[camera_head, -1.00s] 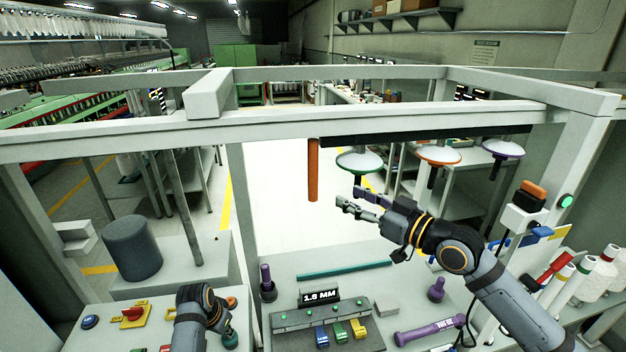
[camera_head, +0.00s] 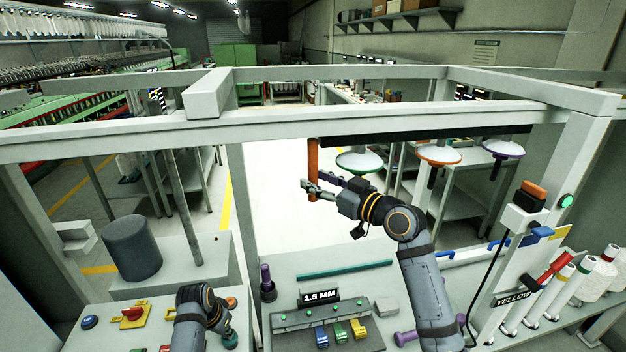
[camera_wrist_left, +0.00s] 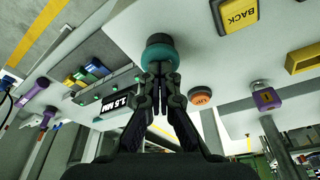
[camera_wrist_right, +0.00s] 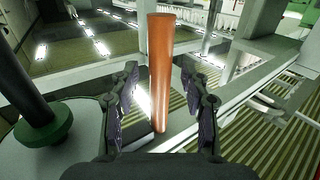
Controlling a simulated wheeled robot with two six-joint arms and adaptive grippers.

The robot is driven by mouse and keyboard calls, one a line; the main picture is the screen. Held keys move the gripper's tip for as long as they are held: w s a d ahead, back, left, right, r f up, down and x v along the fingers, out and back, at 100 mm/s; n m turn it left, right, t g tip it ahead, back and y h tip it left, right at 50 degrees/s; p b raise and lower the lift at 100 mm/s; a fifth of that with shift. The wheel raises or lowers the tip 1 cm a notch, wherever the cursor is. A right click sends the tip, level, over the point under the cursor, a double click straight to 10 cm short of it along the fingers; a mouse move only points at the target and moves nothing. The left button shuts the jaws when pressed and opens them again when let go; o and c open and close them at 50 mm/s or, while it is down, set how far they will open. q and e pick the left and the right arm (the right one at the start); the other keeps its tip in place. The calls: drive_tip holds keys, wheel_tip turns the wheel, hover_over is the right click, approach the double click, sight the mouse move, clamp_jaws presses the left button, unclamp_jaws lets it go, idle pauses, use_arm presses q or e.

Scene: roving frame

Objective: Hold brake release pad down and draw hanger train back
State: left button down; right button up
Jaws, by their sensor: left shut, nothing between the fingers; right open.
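A teal pad with a dark cap (camera_wrist_left: 160,52) stands on the left console; its teal side also shows in the head view (camera_head: 231,341). My left gripper (camera_wrist_left: 159,74) is shut, with its fingertips against the pad; firm pressing cannot be told. An orange handle (camera_head: 313,160) hangs from the dark overhead rail. Hangers with green (camera_head: 360,162), orange (camera_head: 439,155) and purple (camera_head: 503,150) rims hang to its right. My right gripper (camera_head: 316,189) is open at the handle's lower part. In the right wrist view the handle (camera_wrist_right: 161,70) stands between the spread fingers, no grip visible.
A pale frame beam (camera_head: 300,122) crosses above the handle. A console with a 1.5 MM display (camera_head: 320,295) stands below. White spools (camera_head: 590,285) stand at the right. The floor behind the handle is open.

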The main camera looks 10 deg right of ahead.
drive_tip(key=shift+x, duration=1)
